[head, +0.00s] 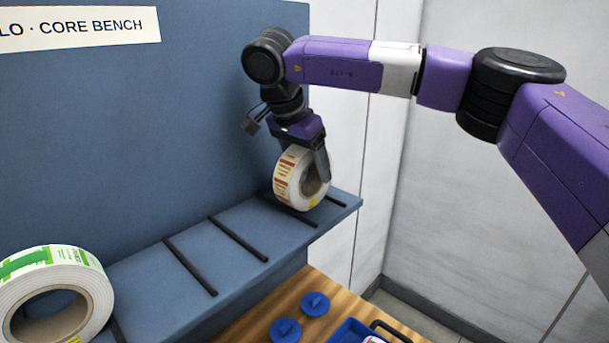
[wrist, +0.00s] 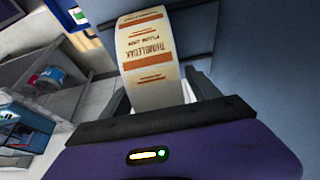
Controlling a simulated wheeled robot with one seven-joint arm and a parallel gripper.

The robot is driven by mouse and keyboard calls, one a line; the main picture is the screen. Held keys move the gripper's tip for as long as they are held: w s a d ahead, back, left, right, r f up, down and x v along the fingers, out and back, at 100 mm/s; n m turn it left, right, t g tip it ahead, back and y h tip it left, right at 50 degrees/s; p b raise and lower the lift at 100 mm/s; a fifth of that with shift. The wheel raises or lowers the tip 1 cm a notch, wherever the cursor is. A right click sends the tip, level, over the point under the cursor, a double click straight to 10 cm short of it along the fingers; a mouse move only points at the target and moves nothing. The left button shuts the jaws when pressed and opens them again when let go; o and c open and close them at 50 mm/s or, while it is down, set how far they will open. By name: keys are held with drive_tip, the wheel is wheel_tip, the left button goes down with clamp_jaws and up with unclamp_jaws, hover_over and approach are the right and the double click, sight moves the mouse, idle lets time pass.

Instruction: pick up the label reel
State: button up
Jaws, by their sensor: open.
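A white label reel with orange and brown print (head: 288,180) stands upright on the blue shelf (head: 140,281), near its right end. In the wrist view the reel (wrist: 147,50) shows its printed face between the fingers. My gripper (head: 306,172) points down over the reel, with one finger in front of its near side. In the wrist view my gripper (wrist: 160,95) is open with a finger on each side of the reel. A second, larger reel with green print (head: 60,268) stands at the left end of the shelf.
Dark divider bars (head: 190,266) cross the shelf, and its middle is empty. A blue back panel with a sign (head: 75,28) rises behind. Below, a wooden surface (head: 262,325) holds blue discs (head: 315,303) and a blue tray (head: 350,332).

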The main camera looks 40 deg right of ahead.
drive_tip(key=shift+r, duration=0.1)
clamp_jaws()
